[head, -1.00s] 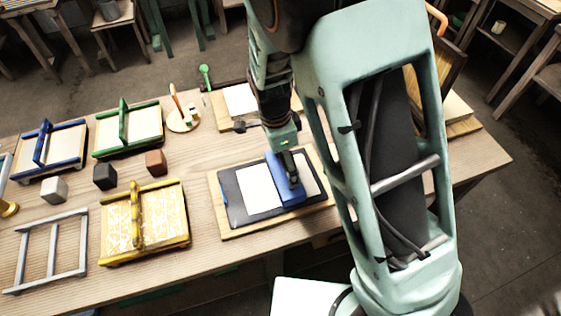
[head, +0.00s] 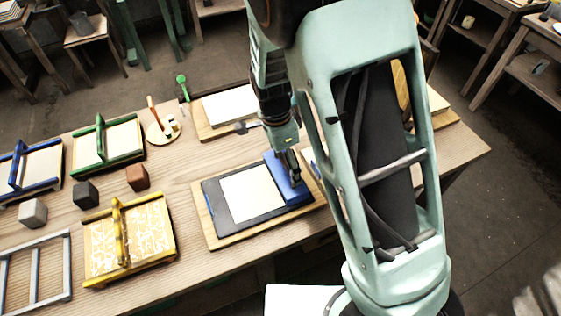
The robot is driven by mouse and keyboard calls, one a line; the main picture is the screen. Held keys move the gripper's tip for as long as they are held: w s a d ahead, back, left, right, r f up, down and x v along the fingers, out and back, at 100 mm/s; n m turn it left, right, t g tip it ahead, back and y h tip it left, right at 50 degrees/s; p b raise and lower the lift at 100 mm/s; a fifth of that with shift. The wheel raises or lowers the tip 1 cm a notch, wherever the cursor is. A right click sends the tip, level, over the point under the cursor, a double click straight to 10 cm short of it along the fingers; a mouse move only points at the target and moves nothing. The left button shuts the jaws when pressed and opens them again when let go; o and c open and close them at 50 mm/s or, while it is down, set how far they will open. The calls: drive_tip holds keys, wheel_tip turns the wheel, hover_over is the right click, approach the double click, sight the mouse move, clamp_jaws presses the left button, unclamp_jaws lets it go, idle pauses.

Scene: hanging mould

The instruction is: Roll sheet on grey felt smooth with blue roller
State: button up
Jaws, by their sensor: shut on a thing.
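The grey felt (head: 270,221), dark in the picture, lies on a wooden board (head: 226,241) near the table's front edge. A cream sheet (head: 250,193) lies on the felt and looks flat, though I cannot tell fine creases. The blue roller (head: 280,170) is at the right end of the felt, just right of the sheet. My gripper (head: 293,173) points down and is shut on the blue roller. The fingertips are small and partly merge with the roller. Whether the roller touches the felt is hard to tell.
A yellow patterned mould (head: 160,235), a green-framed mould (head: 105,148) and a blue-framed mould (head: 38,170) stand on the left. Small blocks (head: 86,194) lie between them. Another board with a pale sheet (head: 228,106) is behind. My arm hides the table's right part.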

drive_tip(key=shift+w+d, duration=0.25)
drive_tip(key=shift+d, duration=0.4)
drive_tip(key=shift+r, duration=0.1)
wheel_tip(320, 180, up, 7)
drive_tip(key=p, duration=0.6)
drive_tip(key=shift+w+a, duration=0.1)
